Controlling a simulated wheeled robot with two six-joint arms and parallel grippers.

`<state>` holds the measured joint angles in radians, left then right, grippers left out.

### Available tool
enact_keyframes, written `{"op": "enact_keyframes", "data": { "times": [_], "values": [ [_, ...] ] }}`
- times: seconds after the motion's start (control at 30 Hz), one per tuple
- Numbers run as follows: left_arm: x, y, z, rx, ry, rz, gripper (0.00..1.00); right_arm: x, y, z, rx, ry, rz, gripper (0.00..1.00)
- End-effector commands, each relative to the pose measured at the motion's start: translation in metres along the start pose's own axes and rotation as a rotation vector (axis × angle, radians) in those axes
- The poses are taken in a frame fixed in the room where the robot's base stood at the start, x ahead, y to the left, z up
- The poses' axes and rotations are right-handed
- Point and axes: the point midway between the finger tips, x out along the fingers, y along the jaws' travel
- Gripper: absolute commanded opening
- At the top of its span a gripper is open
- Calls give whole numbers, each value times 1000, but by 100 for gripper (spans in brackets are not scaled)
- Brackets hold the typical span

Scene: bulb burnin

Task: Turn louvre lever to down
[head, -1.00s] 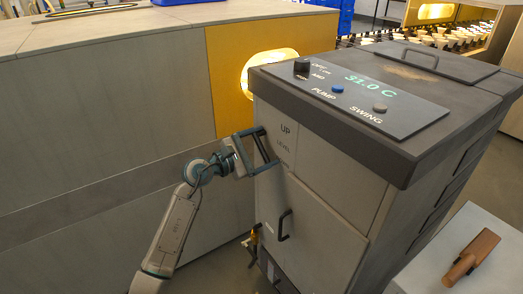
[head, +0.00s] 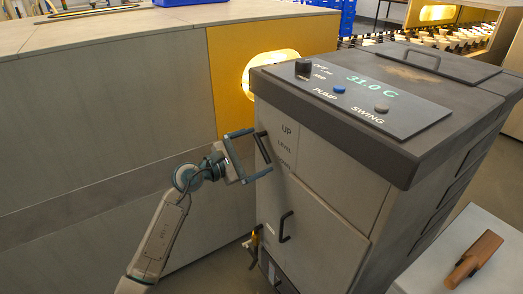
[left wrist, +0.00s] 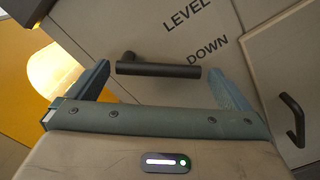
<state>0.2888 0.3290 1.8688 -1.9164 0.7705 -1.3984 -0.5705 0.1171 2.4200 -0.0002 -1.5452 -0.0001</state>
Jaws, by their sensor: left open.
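The louvre lever (head: 264,148) is a dark bar on the cabinet's side panel, beside the UP and LEVEL labels. In the left wrist view, the lever (left wrist: 165,69) has its pivot at the left and its free end at the right, close to the word DOWN (left wrist: 207,53). My left gripper (head: 249,155) is open in front of the panel. In the left wrist view its two fingers stand at either side of the lever, with gaps at both ends. In the head view the DOWN label is hard to make out. My right gripper is not in view.
The cabinet (head: 330,150) has a top panel (head: 355,97) with a knob, buttons and a 31.0 C display. A door handle (head: 285,227) sticks out below the lever. A grey bench (head: 100,130) stands at left. A brown wooden object (head: 473,260) lies on a surface at lower right.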

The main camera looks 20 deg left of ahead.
Motion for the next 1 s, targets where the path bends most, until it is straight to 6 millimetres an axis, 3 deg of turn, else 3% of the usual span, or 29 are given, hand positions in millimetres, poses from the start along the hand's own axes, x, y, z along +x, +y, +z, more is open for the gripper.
{"op": "enact_keyframes", "data": {
  "times": [0.13, 0.4, 0.63, 1.0],
  "values": [
    [-30, -2, -2, 5, 5, -4, 100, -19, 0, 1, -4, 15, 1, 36],
    [-66, -1, -2, 5, 4, -2, 100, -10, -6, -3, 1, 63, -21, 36],
    [-79, -1, -1, 2, 2, -1, 100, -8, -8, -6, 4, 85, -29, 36],
    [-80, 0, 0, 1, 1, -1, 100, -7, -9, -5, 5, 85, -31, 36]
  ]
}}
